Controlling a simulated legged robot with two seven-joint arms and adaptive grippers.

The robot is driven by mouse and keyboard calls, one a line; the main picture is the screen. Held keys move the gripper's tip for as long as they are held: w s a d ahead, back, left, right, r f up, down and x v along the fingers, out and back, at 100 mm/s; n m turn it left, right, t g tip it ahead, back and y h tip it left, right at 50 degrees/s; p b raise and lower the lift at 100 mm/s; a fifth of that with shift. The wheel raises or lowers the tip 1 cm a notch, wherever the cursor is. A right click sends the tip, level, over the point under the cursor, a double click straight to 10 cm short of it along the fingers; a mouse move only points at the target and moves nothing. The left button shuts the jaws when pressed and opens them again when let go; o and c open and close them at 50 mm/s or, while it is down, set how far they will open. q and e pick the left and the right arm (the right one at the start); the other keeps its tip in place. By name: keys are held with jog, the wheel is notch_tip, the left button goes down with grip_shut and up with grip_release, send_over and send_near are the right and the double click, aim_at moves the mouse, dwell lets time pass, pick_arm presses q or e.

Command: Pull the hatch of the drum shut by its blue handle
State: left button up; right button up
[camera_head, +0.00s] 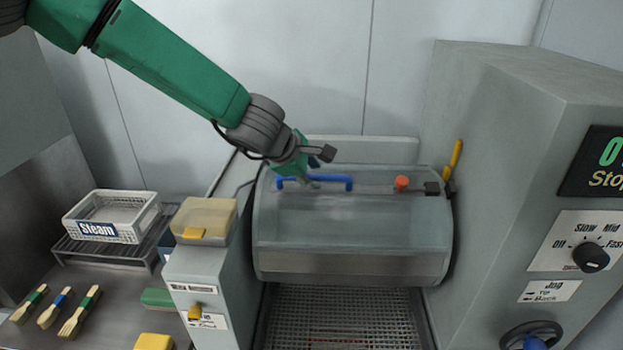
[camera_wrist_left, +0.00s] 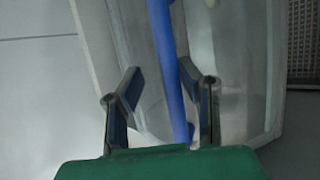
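The drum (camera_head: 350,262) stands in the middle of the head view, with a see-through grey hatch (camera_head: 350,220) over its upper front. The blue handle (camera_head: 338,181) is a bar along the hatch's upper left part. My left gripper (camera_head: 316,168) is at the handle, over its middle. In the left wrist view the blue handle (camera_wrist_left: 168,60) runs between the two spread fingers of my left gripper (camera_wrist_left: 167,92), closer to the right finger. The fingers are open, and I cannot tell whether they touch the bar. My right gripper is not in view.
A grey control cabinet (camera_head: 490,200) stands close on the right. At left are a white basket (camera_head: 112,216), a lidded box (camera_head: 203,221) and several brushes (camera_head: 55,308).

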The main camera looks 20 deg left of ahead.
pick_arm(q)
jog(key=shift+s, duration=0.3)
jog(key=shift+f, duration=0.1)
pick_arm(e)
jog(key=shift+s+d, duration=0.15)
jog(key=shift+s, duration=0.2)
pick_arm(q)
jog(key=v, duration=1.2)
jog(key=shift+d, duration=0.2)
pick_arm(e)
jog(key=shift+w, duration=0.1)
pick_arm(q)
jog(key=shift+a, duration=0.15)
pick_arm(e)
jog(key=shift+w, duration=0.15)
pick_arm(q)
jog(key=shift+a, duration=0.1)
